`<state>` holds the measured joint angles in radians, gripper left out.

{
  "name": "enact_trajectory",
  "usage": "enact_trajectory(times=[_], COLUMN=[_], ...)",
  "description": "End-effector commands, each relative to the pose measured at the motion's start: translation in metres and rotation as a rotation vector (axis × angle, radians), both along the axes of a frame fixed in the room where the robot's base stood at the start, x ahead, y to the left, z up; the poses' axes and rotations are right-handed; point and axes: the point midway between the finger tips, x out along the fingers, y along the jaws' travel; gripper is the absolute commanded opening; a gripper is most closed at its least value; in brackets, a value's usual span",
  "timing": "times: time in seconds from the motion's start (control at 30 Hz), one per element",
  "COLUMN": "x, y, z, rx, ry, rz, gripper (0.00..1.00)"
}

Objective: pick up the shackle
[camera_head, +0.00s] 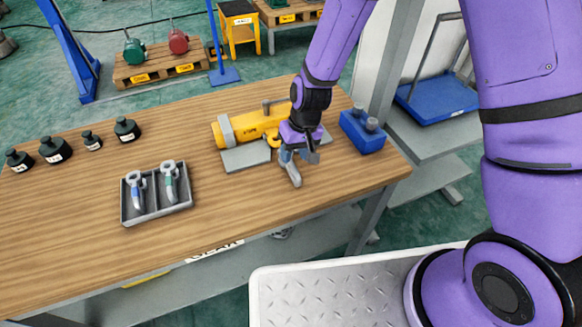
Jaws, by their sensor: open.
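My gripper (302,168) is open, pointing down over the wooden table in front of the yellow hoist-like unit (236,128). I see nothing held between its fingers. No part shows clearly as a shackle. Two small grey pieces lie in separate compartments of a dark grey tray (154,217) left of my gripper. The left piece (137,191) has a blue part and the right piece (170,183) a green part; both have rounded tops. I cannot tell whether either is the shackle. My gripper and wrist hide part of the yellow unit and the table around it.
A grey plate (246,157) lies in front of the yellow unit. A blue block (362,136) with grey pegs stands right of my gripper. Several black weights (55,150) stand at the left. The wooden table (80,235) is clear around the tray and along its front.

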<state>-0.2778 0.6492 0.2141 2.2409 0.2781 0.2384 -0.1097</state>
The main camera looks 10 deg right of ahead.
Motion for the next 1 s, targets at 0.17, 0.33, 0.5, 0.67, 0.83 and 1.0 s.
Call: enact_trajectory(times=[0.17,0.33,0.5,0.67,0.83,1.0], x=[0.002,0.001,0.001,0.001,0.001,0.001], y=[0.006,0.009,0.01,0.01,0.01,0.01], z=[-0.024,-0.041,-0.046,-0.045,-0.045,-0.045], rx=[-0.001,-0.001,0.0,0.0,0.0,0.0], ry=[0.005,0.003,0.001,0.001,0.001,0.001], rz=[0.0,0.001,0.0,0.0,0.0,0.0], gripper=[0.44,0.44,0.44,0.44,0.05,0.0])
